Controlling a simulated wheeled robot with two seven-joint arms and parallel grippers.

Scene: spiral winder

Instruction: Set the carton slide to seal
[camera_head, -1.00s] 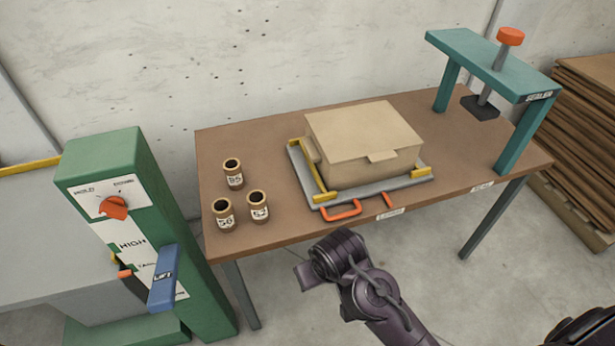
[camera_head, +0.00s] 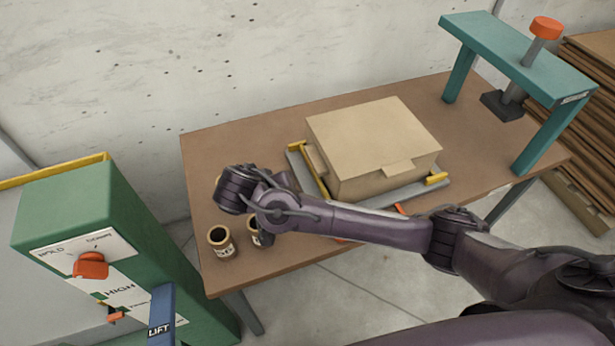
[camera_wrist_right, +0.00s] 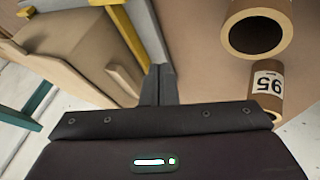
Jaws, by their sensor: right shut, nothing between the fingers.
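The carton slide (camera_head: 298,168) is a grey plate with yellow corner guides at the left part of the table. A closed tan carton (camera_head: 365,150) sits on it. Its orange handle (camera_head: 400,208) is mostly hidden behind my right arm. The teal sealer (camera_head: 520,55) stands apart at the table's right end. My right gripper (camera_head: 238,190) is above the table, left of the slide; its fingers are hidden in the head view. In the right wrist view its fingers (camera_wrist_right: 158,85) are shut and empty, with the slide's grey edge (camera_wrist_right: 148,30) beyond them. My left gripper is out of view.
Several labelled tubes stand left of the slide; one (camera_head: 221,242) shows clearly, others are partly covered by my right arm. A tube (camera_wrist_right: 256,30) is close to the gripper in the wrist view. A green control post (camera_head: 75,205) with a blue LIFT lever stands at left.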

